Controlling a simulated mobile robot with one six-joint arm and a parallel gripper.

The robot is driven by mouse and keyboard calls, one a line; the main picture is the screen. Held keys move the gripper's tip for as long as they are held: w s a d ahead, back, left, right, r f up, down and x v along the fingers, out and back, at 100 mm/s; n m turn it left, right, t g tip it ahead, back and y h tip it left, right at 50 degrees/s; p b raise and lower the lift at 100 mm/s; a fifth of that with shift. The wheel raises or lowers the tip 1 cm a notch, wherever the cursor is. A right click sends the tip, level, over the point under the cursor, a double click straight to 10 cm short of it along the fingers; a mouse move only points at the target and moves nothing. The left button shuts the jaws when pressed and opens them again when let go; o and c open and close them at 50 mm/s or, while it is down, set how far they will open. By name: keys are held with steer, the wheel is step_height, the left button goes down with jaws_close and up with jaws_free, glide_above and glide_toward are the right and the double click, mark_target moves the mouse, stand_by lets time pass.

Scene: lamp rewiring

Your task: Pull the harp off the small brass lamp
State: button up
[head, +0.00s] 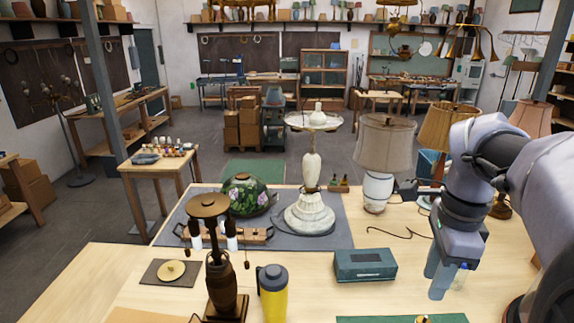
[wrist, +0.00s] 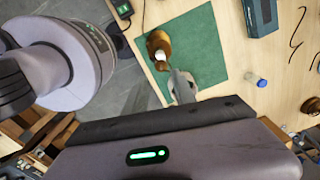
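A small brass lamp (wrist: 160,46) shows from above in the wrist view, on a green mat (wrist: 205,45). In the head view only a brass tip (head: 421,319) shows at the bottom edge, by the mat (head: 375,320). I cannot make out the harp clearly in either view. My gripper (head: 438,284) points down over the table, right of the teal box. In the wrist view my gripper (wrist: 184,88) overlaps the mat, apart from the lamp's brass body in the picture. I see nothing held, but the finger gap is unclear.
A teal box (head: 365,265) lies left of my gripper. A small blue-capped item (wrist: 261,83) is beside the mat. A yellow bottle (head: 272,293) and a dark bronze lamp (head: 222,275) stand further left. A shaded lamp (head: 380,165) stands behind. Bare table lies around the box.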

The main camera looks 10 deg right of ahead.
mark_target(424, 322)
steer(key=shift+m, duration=0.6)
steer(key=f, duration=0.5)
steer(key=d+f+b, duration=0.1)
steer(key=f, duration=0.4)
steer(key=f+b, duration=0.1)
steer(key=f, duration=0.5)
steer(key=shift+s+d+f, duration=0.1)
steer(key=shift+s+d, duration=0.05)
steer(key=shift+d, duration=0.05)
jaws_close()
step_height(424, 322, up, 18)
steer(key=p, duration=1.2)
steer(key=shift+f+p, duration=0.2)
steer(key=shift+p, duration=0.15)
